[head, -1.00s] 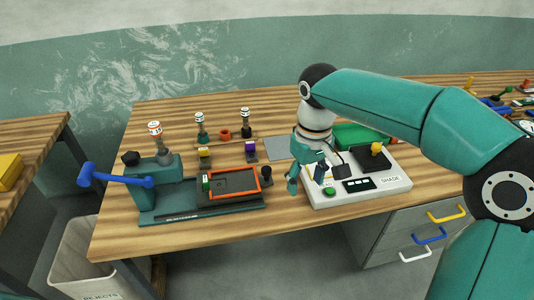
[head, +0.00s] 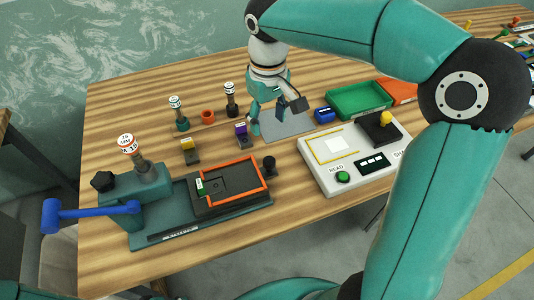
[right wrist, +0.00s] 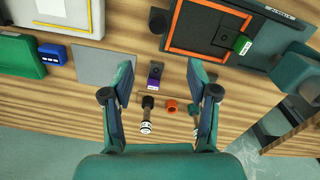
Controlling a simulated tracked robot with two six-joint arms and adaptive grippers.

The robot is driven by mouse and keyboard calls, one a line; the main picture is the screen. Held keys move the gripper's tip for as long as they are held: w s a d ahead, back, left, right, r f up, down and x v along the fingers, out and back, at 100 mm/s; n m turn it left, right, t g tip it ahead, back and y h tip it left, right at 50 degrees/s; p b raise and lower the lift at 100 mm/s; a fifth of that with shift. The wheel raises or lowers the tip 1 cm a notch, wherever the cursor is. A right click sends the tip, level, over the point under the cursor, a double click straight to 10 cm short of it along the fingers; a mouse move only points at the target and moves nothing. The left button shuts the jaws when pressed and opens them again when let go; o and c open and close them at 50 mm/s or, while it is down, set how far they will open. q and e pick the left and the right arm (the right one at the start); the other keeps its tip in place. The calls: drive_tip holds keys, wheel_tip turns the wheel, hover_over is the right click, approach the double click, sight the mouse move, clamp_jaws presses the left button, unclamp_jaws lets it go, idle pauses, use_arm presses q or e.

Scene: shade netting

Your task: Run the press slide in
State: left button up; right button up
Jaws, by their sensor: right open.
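The press (head: 150,195) stands at the left of the bench, with a blue lever (head: 90,212) and a stamp in its top. Its dark slide (head: 230,190), edged in orange, sits out to the right of the press head on the teal base. A green-and-white piece (head: 200,187) lies at the slide's left end. A black knob (head: 269,163) stands at the slide's right end. My right gripper (head: 268,118) is open and empty, above the bench behind the knob. In the right wrist view, its spread fingers (right wrist: 160,82) point toward the knob (right wrist: 158,22) and slide (right wrist: 195,30).
Two stamps, an orange cup (head: 207,117), a yellow-topped block (head: 190,150) and a purple block (head: 241,135) stand behind the slide. A grey plate (head: 288,124) lies near my gripper. A white reader box (head: 350,170) and green tray (head: 358,101) are to the right.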

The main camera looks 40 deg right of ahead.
sight(270, 161)
drive_tip(key=f, duration=0.7)
drive_tip(key=f+p, duration=0.1)
drive_tip(key=f, duration=0.7)
drive_tip(key=shift+s+d, duration=0.2)
clamp_jaws()
